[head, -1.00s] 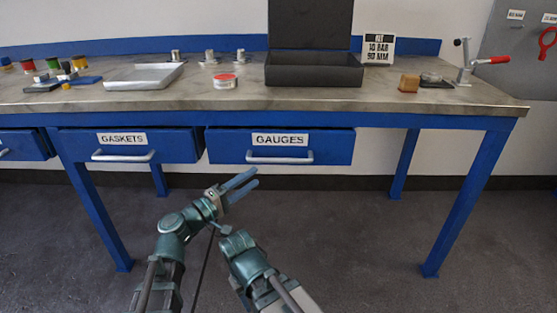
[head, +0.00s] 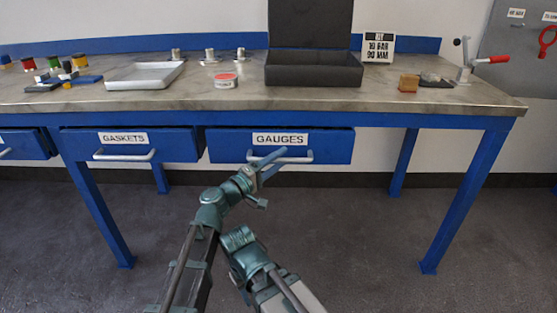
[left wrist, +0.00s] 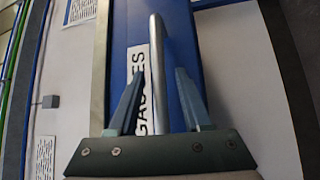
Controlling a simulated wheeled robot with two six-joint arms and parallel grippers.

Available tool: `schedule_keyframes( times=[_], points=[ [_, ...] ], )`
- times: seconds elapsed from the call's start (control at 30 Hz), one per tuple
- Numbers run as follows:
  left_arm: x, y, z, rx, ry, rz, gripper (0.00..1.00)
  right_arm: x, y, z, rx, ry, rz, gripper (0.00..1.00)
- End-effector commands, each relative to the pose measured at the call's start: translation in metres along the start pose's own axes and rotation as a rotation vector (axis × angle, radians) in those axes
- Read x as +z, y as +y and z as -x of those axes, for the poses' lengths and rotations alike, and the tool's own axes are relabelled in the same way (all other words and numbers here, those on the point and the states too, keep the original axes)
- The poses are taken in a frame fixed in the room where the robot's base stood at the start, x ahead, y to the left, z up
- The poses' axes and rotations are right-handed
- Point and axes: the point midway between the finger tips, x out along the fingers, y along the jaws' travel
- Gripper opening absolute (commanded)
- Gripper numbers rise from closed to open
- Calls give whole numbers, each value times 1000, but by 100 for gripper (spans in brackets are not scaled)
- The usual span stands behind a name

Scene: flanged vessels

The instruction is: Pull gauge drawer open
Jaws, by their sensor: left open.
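The blue gauge drawer (head: 226,146), labelled GAUGES, hangs under the bench and looks shut. Its pale bar handle (head: 303,158) runs across the front below the label. My left gripper (head: 281,158) is open in front of the drawer, at the handle. In the left wrist view, the handle (left wrist: 157,60) runs between the two spread fingers of my left gripper (left wrist: 159,80), with the drawer front (left wrist: 185,45) behind it. I cannot tell whether either finger touches the handle. The gripper of my right arm does not show.
The gaskets drawer (head: 80,142) is to the left. The benchtop (head: 300,98) carries a grey tray (head: 145,76), a red-and-white tin (head: 224,81), an open dark case (head: 313,72) and a wooden block (head: 408,83). Blue legs (head: 470,190) flank open floor below.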

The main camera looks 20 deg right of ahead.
Motion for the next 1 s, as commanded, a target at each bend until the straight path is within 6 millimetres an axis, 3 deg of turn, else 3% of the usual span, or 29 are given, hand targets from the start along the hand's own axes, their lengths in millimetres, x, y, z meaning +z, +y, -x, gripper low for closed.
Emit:
schedule_keyframes(
  times=[0.03, 0.3, 1.0],
  points=[
    [0, 0, 0, 0, 0, 0, 49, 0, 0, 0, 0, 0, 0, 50],
    [0, 0, 0, 0, 0, 0, 0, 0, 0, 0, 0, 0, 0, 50],
    [0, 0, 1, -1, -1, -1, 0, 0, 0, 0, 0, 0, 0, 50]
  ],
)
